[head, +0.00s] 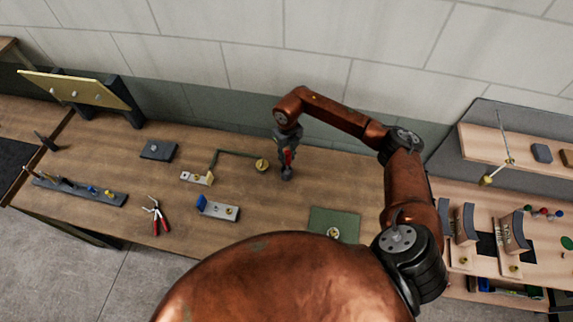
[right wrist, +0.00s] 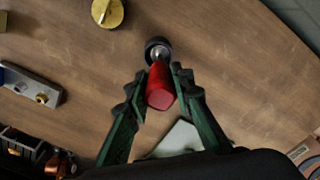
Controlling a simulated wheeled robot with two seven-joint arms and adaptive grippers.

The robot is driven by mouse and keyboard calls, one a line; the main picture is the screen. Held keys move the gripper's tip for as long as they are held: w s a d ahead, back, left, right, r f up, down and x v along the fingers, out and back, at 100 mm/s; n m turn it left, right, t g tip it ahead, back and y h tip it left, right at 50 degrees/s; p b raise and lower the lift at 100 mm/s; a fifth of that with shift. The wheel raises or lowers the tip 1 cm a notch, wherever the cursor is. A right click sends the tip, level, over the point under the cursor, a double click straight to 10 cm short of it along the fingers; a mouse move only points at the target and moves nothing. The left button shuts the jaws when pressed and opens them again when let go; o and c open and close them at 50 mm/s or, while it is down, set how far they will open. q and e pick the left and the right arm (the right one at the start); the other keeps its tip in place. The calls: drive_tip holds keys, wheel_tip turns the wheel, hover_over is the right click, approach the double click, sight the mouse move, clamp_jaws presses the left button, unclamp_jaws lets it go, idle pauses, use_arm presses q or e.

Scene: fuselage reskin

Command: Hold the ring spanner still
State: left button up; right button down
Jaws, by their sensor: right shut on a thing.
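My right gripper (head: 287,158) is low over the middle of the wooden bench. In the right wrist view my right gripper (right wrist: 160,88) has its two green-and-black fingers closed on either side of a red-handled tool (right wrist: 160,92). A dark round end with a bright metal centre shows just beyond the red part, at or near the bench top. In the head view the red of this tool (head: 287,156) shows between the fingers. I cannot tell for sure that it is the ring spanner, as the fingers hide part of it. My left gripper is not in view.
A bent bar with a brass knob (head: 262,165) stands just left of my right gripper. Metal blocks (head: 218,210), red-handled pliers (head: 157,216), a dark tool rack (head: 80,191) and a green mat (head: 348,223) lie around. Bench wood right of the gripper is clear.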

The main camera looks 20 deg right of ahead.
drive_tip(key=shift+r+p, duration=2.3)
drive_tip(key=shift+r, duration=2.6)
